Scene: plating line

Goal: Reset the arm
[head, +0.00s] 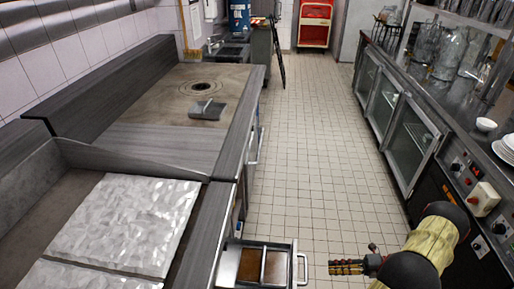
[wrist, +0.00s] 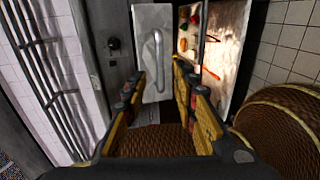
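My gripper (head: 333,267) is at the bottom right of the head view, over the floor aisle, with its fingers pointing left. In the wrist view my gripper (wrist: 158,72) shows two yellow-and-dark fingers spread apart with nothing between them. An open drawer (head: 230,266) with brownish contents is left of the gripper. Its metal handle (head: 304,268) faces the fingertips, with a gap between. In the wrist view the handle (wrist: 158,52) shows beyond the fingertips on a pale drawer front (wrist: 146,28).
A counter with a cooktop (head: 170,88) and a grey flat item (head: 207,109) runs along the left. On the right is a counter with glass-door cabinets (head: 412,140), jars (head: 447,58) and plates (head: 505,148). The tiled floor (head: 312,150) between is clear.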

